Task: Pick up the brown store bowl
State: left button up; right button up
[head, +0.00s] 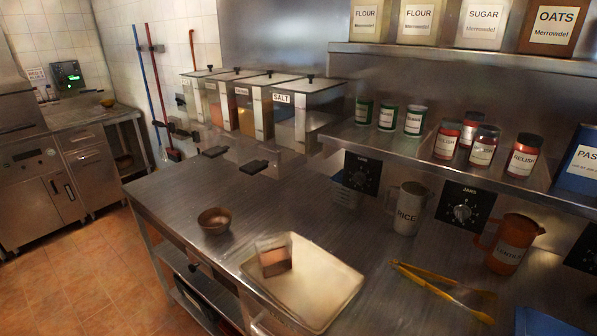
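A small round brown bowl (214,226) stands upright on the steel counter (185,192), near its front edge at the left. Its open top faces up and its inside looks empty. Neither of my grippers shows in the head view, so where they are relative to the bowl cannot be seen.
A pale tray (325,292) holding a clear box with brown contents (273,256) lies right of the bowl. Yellow tongs (440,285), a rice jug (408,208) and an orange-brown jug (512,243) stand or lie further right. Ingredient bins (290,110) line the back. Counter around the bowl is clear.

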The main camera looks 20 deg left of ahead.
aim_at(215, 221)
jog(key=z, duration=2.25)
jog(key=k, duration=1.1)
jog(key=u, duration=1.55)
